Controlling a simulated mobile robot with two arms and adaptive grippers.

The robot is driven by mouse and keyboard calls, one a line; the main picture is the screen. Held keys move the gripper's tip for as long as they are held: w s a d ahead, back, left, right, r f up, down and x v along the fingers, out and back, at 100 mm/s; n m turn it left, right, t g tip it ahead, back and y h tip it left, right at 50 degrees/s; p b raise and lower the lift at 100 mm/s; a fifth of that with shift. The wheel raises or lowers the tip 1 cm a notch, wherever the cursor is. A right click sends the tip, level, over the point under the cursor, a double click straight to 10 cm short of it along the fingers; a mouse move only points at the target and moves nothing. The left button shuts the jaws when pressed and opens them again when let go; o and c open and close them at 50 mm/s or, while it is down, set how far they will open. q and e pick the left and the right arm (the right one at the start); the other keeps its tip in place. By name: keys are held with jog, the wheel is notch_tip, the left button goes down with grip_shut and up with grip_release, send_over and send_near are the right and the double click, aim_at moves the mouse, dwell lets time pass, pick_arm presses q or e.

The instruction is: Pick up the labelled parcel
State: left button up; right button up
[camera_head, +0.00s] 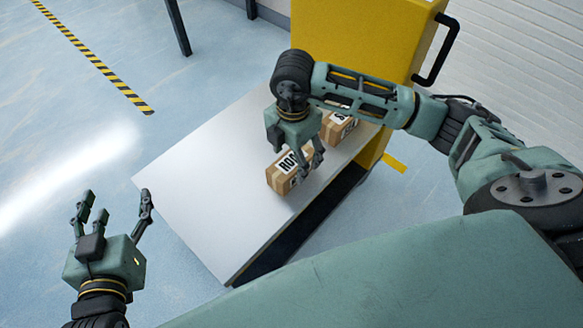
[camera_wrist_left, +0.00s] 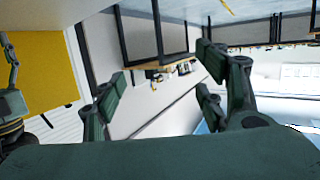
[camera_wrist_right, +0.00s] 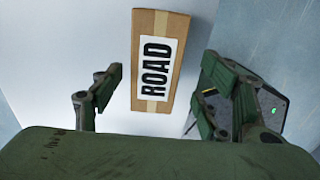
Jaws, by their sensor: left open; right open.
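A brown cardboard parcel (camera_head: 283,178) with a white label lies on the pale conveyor top (camera_head: 205,180). In the right wrist view the parcel (camera_wrist_right: 158,62) shows the label word "ROAD" and sits ahead of the open fingers. A second labelled parcel (camera_head: 338,125) lies behind it, partly hidden by my right arm. My right gripper (camera_head: 308,170) is open over the nearer parcel; whether it touches the parcel I cannot tell. My left gripper (camera_head: 112,205) is open and empty, off the conveyor's left side; it also shows in the left wrist view (camera_wrist_left: 165,85).
A yellow machine housing (camera_head: 350,35) with a black handle (camera_head: 437,50) stands at the conveyor's far end. The left part of the conveyor top is bare. Blue floor (camera_head: 70,130) with a yellow-black stripe (camera_head: 95,60) lies to the left.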

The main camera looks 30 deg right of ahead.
aim_at(292, 160)
jog(key=f, duration=0.1)
jog(key=f+b, duration=0.1)
jog(key=f, duration=0.1)
jog(key=f+b, duration=0.1)
jog(key=f, duration=0.1)
jog(key=shift+w+f, duration=0.1)
jog(key=shift+w, duration=0.2)
jog(key=shift+f, duration=0.1)
pick_arm(q)
notch_tip(292, 160, up, 10)
jog(key=d+t+h, duration=0.1)
jog(key=t, duration=0.4)
jog(key=shift+w+d+t+h, duration=0.3)
jog(key=shift+w+t+h, duration=0.1)
jog(key=shift+r, duration=0.1)
pick_arm(e)
jog(key=c, duration=1.5)
